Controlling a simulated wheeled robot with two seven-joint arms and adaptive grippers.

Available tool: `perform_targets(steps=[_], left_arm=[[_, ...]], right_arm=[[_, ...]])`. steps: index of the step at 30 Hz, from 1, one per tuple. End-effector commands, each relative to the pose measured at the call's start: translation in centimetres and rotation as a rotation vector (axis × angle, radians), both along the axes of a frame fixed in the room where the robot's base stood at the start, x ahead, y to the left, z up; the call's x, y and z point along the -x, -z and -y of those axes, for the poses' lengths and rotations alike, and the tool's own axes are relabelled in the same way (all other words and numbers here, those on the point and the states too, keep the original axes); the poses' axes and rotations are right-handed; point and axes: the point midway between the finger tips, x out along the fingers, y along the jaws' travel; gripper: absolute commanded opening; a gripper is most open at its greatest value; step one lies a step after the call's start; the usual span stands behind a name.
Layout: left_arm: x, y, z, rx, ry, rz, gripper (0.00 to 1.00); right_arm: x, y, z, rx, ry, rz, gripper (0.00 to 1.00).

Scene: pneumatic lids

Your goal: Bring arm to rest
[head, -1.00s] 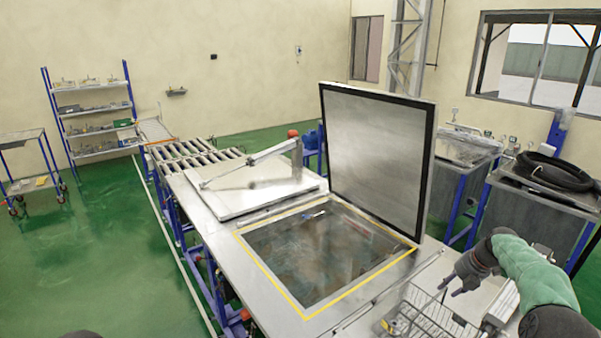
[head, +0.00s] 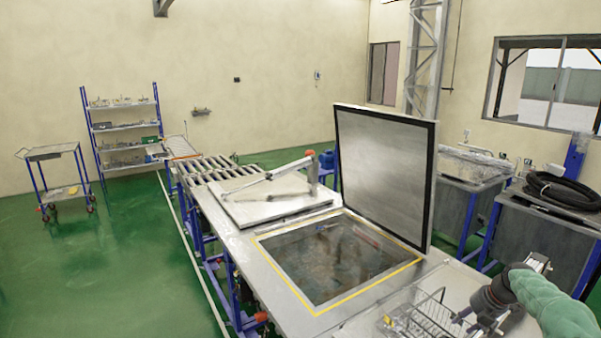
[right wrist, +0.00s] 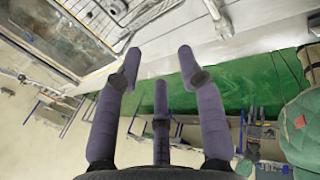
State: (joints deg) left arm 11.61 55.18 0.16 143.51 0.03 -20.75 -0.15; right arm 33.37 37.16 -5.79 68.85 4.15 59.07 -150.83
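My right gripper (head: 464,320) is at the lower right of the head view, just right of the wire basket (head: 428,312). In the right wrist view, the gripper (right wrist: 160,62) has its purple fingers spread with nothing between them, so it is open and empty. My right arm comes in from the lower right in a green sleeve. The left gripper is not in view.
A square tank opening (head: 335,262) with a yellow border lies in the bench, its framed lid (head: 385,180) standing up. A second lid (head: 262,200) lies closed behind it. Side tables (head: 540,225) stand right. Green floor (head: 110,265) is free at left.

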Motion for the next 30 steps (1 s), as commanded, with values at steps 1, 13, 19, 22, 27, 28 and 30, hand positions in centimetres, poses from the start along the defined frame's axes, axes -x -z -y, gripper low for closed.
perform_targets(steps=[1, 13, 19, 22, 27, 28, 30], left_arm=[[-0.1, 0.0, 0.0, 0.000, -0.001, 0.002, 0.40], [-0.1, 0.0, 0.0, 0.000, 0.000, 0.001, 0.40], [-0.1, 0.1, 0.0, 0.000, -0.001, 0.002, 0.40], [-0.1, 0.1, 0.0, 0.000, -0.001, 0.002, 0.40], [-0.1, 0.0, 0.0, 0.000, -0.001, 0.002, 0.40], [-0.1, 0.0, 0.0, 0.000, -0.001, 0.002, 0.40], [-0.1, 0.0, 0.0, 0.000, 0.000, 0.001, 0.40]], right_arm=[[-0.1, 1.1, -0.8, -0.015, 0.015, -0.014, 0.39], [-0.6, 9.1, -7.4, -0.140, 0.295, -0.119, 0.39], [1.0, 16.3, -14.7, -0.245, 0.567, -0.231, 0.39], [2.7, 19.9, -18.9, -0.297, 0.730, -0.295, 0.39], [6.9, 25.0, -25.9, -0.371, 1.009, -0.403, 0.39], [7.9, 25.8, -27.1, -0.382, 1.058, -0.423, 0.39], [10.1, 27.3, -29.7, -0.406, 1.170, -0.466, 0.39]])
